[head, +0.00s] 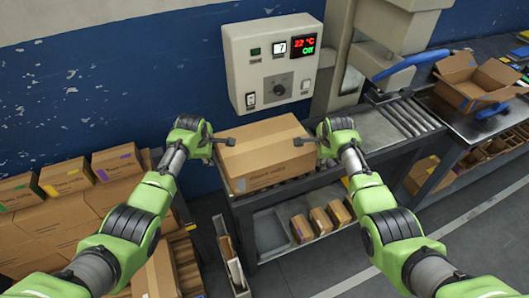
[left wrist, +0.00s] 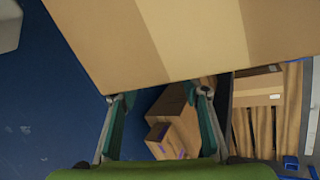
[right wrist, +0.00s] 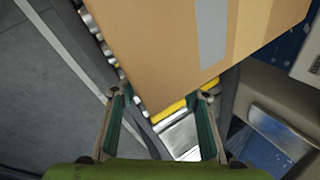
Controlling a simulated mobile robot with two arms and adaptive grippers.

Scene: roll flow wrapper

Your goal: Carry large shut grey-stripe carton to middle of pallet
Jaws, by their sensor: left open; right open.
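A large shut carton (head: 268,152) lies on the near end of the roller table, between my two grippers. A grey stripe (right wrist: 212,32) shows on it in the right wrist view. My left gripper (head: 222,141) is open at its left side, and its spread fingers reach up to the carton's edge in the left wrist view (left wrist: 152,98). My right gripper (head: 307,141) is open at its right side. I cannot tell whether either touches the carton. The wooden slats of a pallet (left wrist: 266,130) show in the left wrist view.
Several cartons with coloured marks (head: 65,176) are stacked at the left. A control box (head: 270,62) hangs on the wall behind the carton. Small cartons (head: 320,220) sit on the lower shelf. An open carton (head: 480,82) stands on a bench at the right.

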